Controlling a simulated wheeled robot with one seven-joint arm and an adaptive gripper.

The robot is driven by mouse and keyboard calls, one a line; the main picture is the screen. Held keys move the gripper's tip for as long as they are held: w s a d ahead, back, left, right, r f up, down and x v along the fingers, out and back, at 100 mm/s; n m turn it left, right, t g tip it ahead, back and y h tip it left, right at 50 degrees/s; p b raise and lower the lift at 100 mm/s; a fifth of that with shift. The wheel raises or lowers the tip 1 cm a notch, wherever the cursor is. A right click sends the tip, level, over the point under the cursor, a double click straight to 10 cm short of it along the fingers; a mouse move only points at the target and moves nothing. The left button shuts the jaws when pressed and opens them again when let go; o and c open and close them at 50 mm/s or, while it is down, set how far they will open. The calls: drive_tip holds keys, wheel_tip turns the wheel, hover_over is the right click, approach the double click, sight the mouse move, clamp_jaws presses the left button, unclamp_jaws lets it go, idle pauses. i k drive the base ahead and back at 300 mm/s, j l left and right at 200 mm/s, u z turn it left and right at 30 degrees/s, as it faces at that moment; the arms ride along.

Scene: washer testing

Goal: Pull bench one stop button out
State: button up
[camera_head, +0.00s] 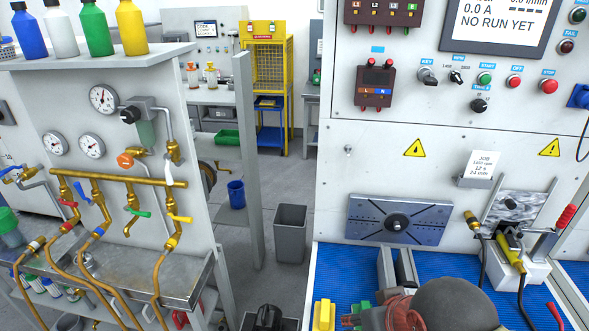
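A red stop button (548,87) sits on the upper right of the light grey test panel (375,160), under a small blue "STOP" label. Its head stands on a pale collar; at this size I cannot tell whether it is pushed in or out. A similar red button (513,82) under an "OFF" label is just left of it. A green start button (484,79) is further left. No bench number is readable. I cannot make out my gripper; a dark rounded shape at the bottom edge may be part of my arm.
A blue mat (340,275) covers the bench below the panel. A slotted plate (398,221) and a clamp fixture with a yellow-ended cable (511,250) stand there. Left is a plumbing bench with brass pipes (120,180). A grey bin (290,232) stands on the floor between.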

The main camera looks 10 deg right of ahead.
sight(550, 87)
drive_tip(key=z, duration=1.5)
